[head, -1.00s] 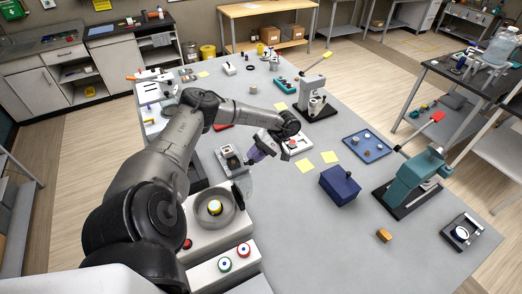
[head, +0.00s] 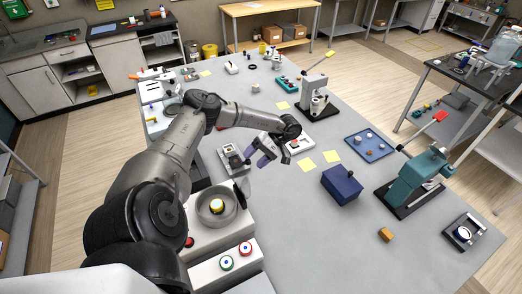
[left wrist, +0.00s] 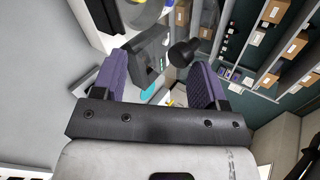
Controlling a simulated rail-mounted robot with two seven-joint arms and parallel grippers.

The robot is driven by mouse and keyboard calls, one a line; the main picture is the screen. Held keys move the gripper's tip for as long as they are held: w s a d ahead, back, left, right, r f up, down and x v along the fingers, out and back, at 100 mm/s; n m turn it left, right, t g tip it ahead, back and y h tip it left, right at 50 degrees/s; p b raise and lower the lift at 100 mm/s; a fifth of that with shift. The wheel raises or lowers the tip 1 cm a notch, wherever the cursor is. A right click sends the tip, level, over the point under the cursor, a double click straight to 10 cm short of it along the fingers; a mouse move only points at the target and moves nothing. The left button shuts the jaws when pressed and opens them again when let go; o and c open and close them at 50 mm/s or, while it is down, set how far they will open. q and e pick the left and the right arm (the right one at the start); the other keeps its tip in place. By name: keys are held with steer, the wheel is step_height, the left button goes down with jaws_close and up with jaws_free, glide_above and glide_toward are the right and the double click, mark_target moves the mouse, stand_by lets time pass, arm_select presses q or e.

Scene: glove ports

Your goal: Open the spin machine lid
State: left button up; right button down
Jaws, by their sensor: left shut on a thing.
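The spin machine (head: 206,236) is a white housing with a round grey bowl and a yellow-topped part (head: 217,206) inside. Its clear lid (head: 244,184) stands raised at the bowl's right side, with a dark knob. My left gripper (head: 258,160) is beyond the lid, over the bench. In the left wrist view its purple fingers (left wrist: 158,80) stand apart. A dark block (left wrist: 150,58) and a black knob (left wrist: 184,51) appear between or behind them; whether the fingers touch either is unclear. My right gripper is out of view.
A small instrument (head: 234,157) stands close to the left gripper. A blue box (head: 342,185), a blue tray (head: 369,146) and a teal press (head: 420,178) are to the right. The bench's front middle is clear.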

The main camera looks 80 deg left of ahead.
arm_select(q)
steer(key=shift+w+d+f, duration=0.1)
steer(key=shift+d+f, duration=0.1)
steer(key=shift+f, duration=0.1)
steer(key=p+v, duration=0.6)
steer(key=v, duration=0.8)
steer(key=shift+a+r, duration=0.2)
stand_by(0.5)
